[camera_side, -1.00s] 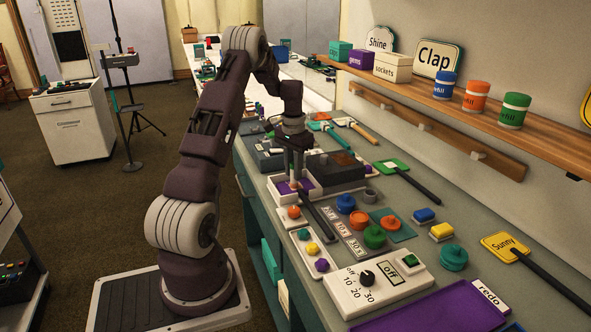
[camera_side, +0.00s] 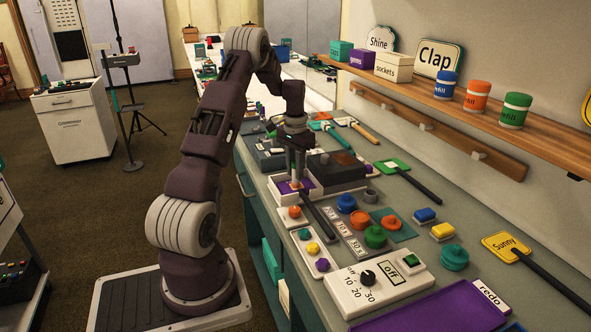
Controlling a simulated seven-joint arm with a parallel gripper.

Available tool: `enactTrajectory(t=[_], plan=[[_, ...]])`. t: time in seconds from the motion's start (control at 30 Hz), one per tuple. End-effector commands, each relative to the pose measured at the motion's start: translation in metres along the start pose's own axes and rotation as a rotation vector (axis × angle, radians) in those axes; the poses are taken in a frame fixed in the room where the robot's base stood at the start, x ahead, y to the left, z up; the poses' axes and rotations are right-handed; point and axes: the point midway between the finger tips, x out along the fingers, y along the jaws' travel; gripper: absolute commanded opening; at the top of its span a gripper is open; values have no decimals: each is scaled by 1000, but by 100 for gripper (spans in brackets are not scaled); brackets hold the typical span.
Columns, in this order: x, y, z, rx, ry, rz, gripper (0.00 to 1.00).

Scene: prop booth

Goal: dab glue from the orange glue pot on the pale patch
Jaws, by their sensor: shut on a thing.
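My gripper (camera_side: 297,174) points down over a white tray with a purple inside (camera_side: 312,190), left of the bench's middle. Its fingers are shut on a small, thin thing, mostly hidden between them; I cannot tell what it is. An orange pot-like piece (camera_side: 361,219) stands between a blue one (camera_side: 346,203) and a green one (camera_side: 375,237), to the right of my gripper and apart from it. A flatter orange round (camera_side: 391,222) lies on a teal mat. I cannot tell which orange thing is the glue pot. I cannot make out the pale patch.
A dark box (camera_side: 335,168) stands just behind my gripper. A white timer box with a dial (camera_side: 385,287) and a purple tray (camera_side: 440,318) are at the front. A wooden shelf (camera_side: 480,120) with an orange refill jar (camera_side: 477,96) runs along the wall.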

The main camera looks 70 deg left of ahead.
Motion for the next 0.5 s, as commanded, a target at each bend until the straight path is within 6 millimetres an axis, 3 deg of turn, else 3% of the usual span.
enactTrajectory(t=[0.23, 0.5], plan=[[0, 4, -7, 0, 0, 1, 0], [0, 0, -1, 0, 1, 0, 0]])
